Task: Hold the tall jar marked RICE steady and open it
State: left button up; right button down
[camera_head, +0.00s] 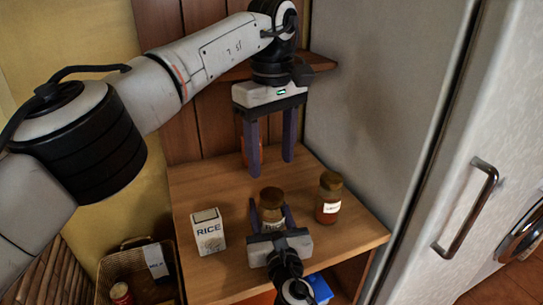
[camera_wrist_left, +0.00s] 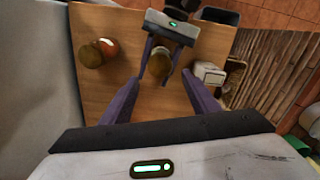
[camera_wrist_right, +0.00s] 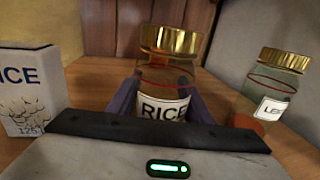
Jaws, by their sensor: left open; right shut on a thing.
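The RICE jar (camera_head: 271,206) stands on the wooden counter, with a gold lid (camera_wrist_right: 171,40) on top and a white RICE label (camera_wrist_right: 163,107). My right gripper (camera_head: 271,222) is shut on the jar body from the front, below the lid. In the left wrist view the jar's lid (camera_wrist_left: 159,66) shows from above between the right gripper's fingers. My left gripper (camera_head: 270,168) is open and empty, pointing down above and behind the jar. Its fingers also show in the left wrist view (camera_wrist_left: 160,88), apart from the lid.
A white RICE box (camera_head: 208,232) stands left of the jar. Another gold-lidded jar (camera_head: 328,198) with a label stands to the right. A reddish jar (camera_head: 252,150) is at the back, partly behind the left fingers. A basket (camera_head: 128,262) is at lower left, a fridge wall right.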

aim_at(272, 194)
pick_arm(q)
jog(key=m, duration=0.3)
jog(key=shift+f, duration=0.25)
notch_tip(272, 194, down, 8)
jog(key=shift+r, duration=0.25)
